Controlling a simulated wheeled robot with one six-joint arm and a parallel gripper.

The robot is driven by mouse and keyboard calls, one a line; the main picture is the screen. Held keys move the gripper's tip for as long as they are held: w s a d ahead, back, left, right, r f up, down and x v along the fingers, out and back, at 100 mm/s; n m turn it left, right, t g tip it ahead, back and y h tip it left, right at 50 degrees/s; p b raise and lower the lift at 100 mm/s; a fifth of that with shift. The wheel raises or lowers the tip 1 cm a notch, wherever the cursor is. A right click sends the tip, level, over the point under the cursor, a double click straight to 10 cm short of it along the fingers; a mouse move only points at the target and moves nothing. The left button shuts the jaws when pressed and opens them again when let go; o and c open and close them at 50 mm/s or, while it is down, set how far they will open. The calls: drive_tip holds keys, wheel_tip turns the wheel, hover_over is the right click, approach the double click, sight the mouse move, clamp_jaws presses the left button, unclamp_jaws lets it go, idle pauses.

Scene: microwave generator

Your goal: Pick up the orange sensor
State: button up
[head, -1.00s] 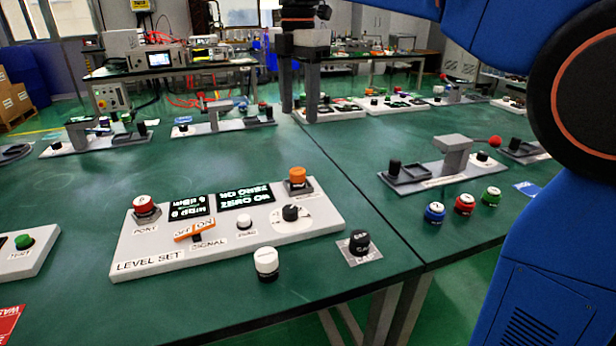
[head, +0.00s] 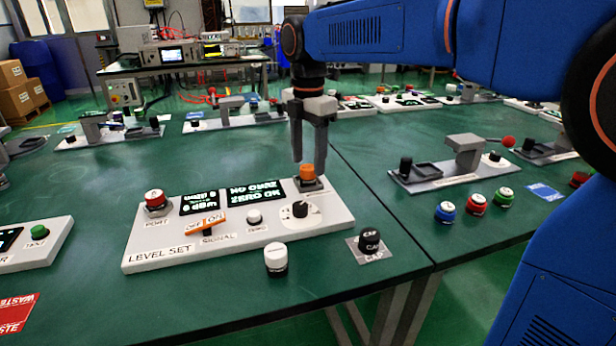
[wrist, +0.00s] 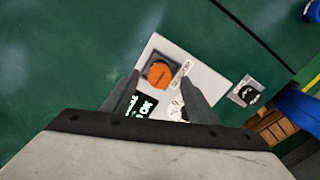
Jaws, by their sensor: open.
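The orange sensor (head: 307,172) is a short orange cylinder standing upright in a dark square seat at the back right corner of the white LEVEL SET panel (head: 150,258). My gripper (head: 311,158) points down just above and around the sensor's top in the head view; exact depth is hard to tell there. In the wrist view the orange sensor (wrist: 159,73) shows from above, between and slightly beyond the two open fingertips (wrist: 160,78). Nothing is held.
The panel also bears a red PORT knob (head: 155,200), an orange switch (head: 205,225), two displays and a black dial (head: 300,209). A white-topped cylinder (head: 276,260) and a black CAP (head: 369,240) stand in front. Coloured cylinders (head: 475,203) stand to the right.

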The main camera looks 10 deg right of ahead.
drive_tip(key=shift+f, duration=1.2)
drive_tip(key=c, duration=1.2)
